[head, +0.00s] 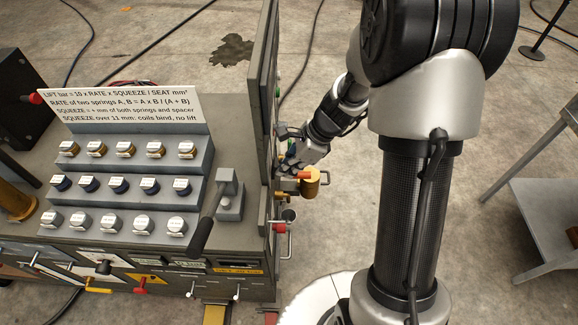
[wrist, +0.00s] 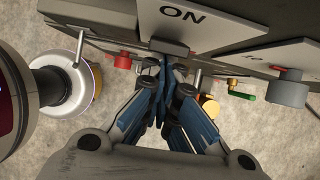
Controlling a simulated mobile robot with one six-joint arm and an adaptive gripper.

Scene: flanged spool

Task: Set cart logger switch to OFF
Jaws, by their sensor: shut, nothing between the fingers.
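In the wrist view, a grey plate marked "ON" (wrist: 215,17) is at the top, on the cart's panel. A small dark grey block (wrist: 169,46), perhaps the switch lever, sticks out at its lower edge. My gripper (wrist: 168,62) is shut and empty, its blue-grey fingertips at or just below this block; I cannot tell whether they touch. No OFF marking is readable. In the head view, my gripper (head: 285,140) is at the right side face of the grey cart (head: 262,110), and the switch cannot be made out there.
In the wrist view, a red knob (wrist: 123,61), a grey-and-red cylinder (wrist: 287,90) and a green handle (wrist: 242,96) stand close by. A brass-coloured cup (head: 311,183) is beside my gripper in the head view. A grey table (head: 545,215) is at right; concrete floor lies between.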

